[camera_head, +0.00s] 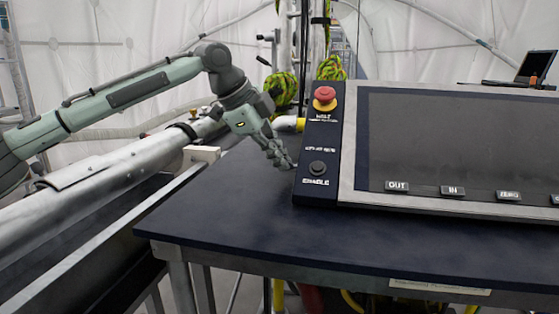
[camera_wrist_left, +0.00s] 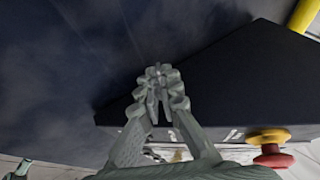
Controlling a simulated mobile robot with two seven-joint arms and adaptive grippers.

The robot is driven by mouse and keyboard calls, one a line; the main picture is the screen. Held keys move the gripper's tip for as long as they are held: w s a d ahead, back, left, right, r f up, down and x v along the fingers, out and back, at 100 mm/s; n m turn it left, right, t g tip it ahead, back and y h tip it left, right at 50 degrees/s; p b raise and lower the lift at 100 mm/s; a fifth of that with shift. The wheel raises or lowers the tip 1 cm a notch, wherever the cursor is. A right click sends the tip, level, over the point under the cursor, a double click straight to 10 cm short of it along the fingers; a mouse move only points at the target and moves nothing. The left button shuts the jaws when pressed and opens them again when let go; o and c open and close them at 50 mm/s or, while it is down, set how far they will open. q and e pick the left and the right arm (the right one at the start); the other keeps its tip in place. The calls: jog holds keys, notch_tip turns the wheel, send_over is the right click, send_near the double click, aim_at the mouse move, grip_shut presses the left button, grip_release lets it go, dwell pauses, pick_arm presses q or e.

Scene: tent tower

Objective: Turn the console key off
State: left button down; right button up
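The console (camera_head: 347,190) stands on a dark table, with its sloped face toward me. A narrow dark panel (camera_head: 320,130) at its left carries a red stop button (camera_head: 324,95) with a yellow collar and a black round ENABLE button (camera_head: 317,168). I cannot make out the console key in either view. My left gripper (camera_head: 287,163) is just left of this panel, pointing down and right. In the left wrist view its fingertips (camera_wrist_left: 158,75) come together in front of the console's dark side (camera_wrist_left: 225,80). I see nothing clearly held. My right gripper is out of view.
The red button also shows in the left wrist view (camera_wrist_left: 273,159). The dark table top (camera_head: 230,220) is clear in front of and left of the console. A metal rail (camera_head: 110,175) runs at the left. A laptop (camera_head: 533,68) is at the back right.

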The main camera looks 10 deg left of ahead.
pick_arm(q)
jog(key=g, duration=0.3)
jog(key=shift+w+n, duration=0.4)
jog(key=shift+w+g, duration=0.1)
jog(key=shift+g, duration=0.7)
jog(key=c, duration=1.8)
grip_release()
jog(key=shift+o, duration=0.2)
jog(key=shift+r, duration=0.15)
jog(key=v, duration=1.2)
jog(key=shift+w, duration=0.2)
jog(key=shift+d, duration=0.1)
